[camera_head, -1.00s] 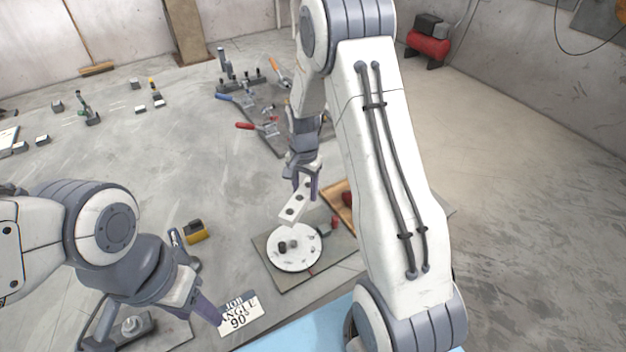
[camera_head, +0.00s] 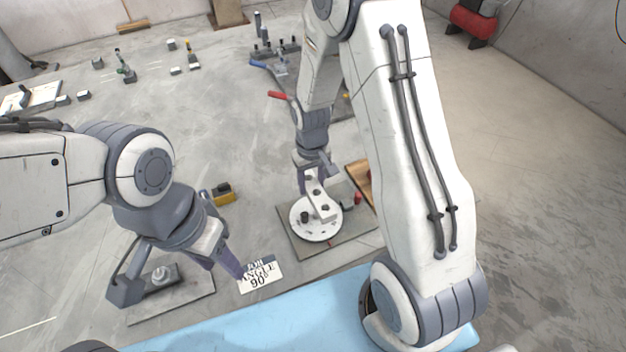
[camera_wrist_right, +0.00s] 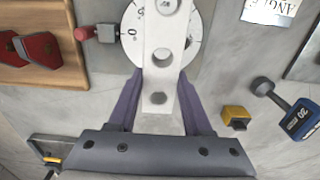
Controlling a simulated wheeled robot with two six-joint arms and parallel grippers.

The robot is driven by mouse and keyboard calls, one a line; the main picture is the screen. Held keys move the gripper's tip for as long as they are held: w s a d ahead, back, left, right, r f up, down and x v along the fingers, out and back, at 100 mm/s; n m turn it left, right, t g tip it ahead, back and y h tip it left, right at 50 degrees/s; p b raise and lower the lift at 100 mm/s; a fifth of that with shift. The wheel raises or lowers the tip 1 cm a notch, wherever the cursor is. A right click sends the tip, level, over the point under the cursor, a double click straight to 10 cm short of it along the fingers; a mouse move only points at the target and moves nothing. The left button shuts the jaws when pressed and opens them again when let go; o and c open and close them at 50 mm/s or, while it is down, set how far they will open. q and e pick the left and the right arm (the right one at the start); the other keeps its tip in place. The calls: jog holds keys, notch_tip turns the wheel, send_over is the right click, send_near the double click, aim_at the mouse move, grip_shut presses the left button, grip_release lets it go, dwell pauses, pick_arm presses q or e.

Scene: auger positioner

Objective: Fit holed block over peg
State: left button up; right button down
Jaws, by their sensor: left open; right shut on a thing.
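A white bar-shaped block with holes (camera_head: 322,205) is gripped at its near end by my right gripper (camera_head: 313,183). In the right wrist view the block (camera_wrist_right: 165,78) lies between the two fingers (camera_wrist_right: 158,92) and points away over the disc. A white round dial disc (camera_head: 318,234) sits beneath it on a grey plate. A dark peg (camera_head: 304,216) stands on the disc, left of the block. Whether a peg is inside a hole, or the block touches the disc, I cannot tell. My left gripper (camera_head: 230,265) is open and empty by the angle card.
The card reading 90° (camera_head: 260,277) lies left of the grey plate (camera_head: 350,240). A yellow-and-dark block (camera_head: 222,193) and a wooden tray (camera_head: 360,180) are nearby. A blue surface (camera_head: 250,320) fills the near edge. Tools and clamps stand farther back.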

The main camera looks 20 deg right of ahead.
jog(key=shift+r, duration=0.1)
jog(key=b, duration=0.4)
send_over(312, 209)
jog(key=shift+w+f, duration=0.15)
jog(key=shift+f, duration=2.75)
jog(key=shift+p, duration=0.35)
jog(key=shift+f+b, duration=1)
jog(key=shift+f, duration=0.45)
jog(key=shift+c, duration=1.2)
grip_release()
jog(key=shift+f, duration=0.1)
